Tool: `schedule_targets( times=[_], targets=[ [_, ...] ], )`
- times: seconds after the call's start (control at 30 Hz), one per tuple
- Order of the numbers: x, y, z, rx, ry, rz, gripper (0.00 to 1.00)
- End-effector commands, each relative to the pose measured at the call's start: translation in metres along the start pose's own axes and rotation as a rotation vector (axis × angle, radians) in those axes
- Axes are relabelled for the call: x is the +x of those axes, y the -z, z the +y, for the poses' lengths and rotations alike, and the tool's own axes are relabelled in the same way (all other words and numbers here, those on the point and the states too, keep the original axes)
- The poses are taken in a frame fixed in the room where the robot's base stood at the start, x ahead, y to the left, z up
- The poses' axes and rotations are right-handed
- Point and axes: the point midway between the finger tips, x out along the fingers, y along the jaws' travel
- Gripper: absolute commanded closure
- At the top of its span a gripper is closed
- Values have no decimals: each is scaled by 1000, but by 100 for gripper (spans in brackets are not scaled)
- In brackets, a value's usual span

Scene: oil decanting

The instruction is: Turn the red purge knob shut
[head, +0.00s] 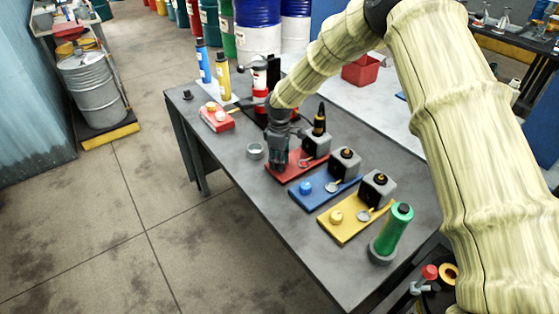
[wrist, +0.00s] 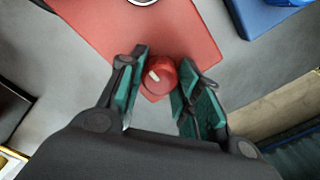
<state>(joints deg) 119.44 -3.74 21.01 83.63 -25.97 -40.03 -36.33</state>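The red plate (head: 295,166) lies on the dark grey table, with a grey block (head: 317,146) at its right end. The red plate (wrist: 115,25) also shows in the wrist view. In the wrist view the round red purge knob (wrist: 160,77), with a pale mark on top, sits near the plate's corner. My gripper (wrist: 158,85) points down with its green-padded fingers apart, one on each side of the knob. A small gap shows on the left; I cannot tell if the right finger touches. In the head view my gripper (head: 278,162) hides the knob.
A blue plate with a blue knob (head: 305,187) and a yellow plate with a yellow knob (head: 336,216) lie nearer. A green bottle (head: 396,229) stands at the near right. A small metal cup (head: 255,151) is left of my gripper.

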Motion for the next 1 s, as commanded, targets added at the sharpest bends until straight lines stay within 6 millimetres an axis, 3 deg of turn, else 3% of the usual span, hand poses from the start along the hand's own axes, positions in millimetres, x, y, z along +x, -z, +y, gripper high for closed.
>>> schedule_targets(
  times=[0.03, 0.1, 0.53, 1.0],
  targets=[
    [0, 1, 0, 0, 0, 0, 55],
    [0, 0, 0, 0, 0, 0, 45],
    [-8, 0, 0, 1, -1, 0, 45],
    [-86, 1, 0, 0, -2, 0, 45]
  ],
)
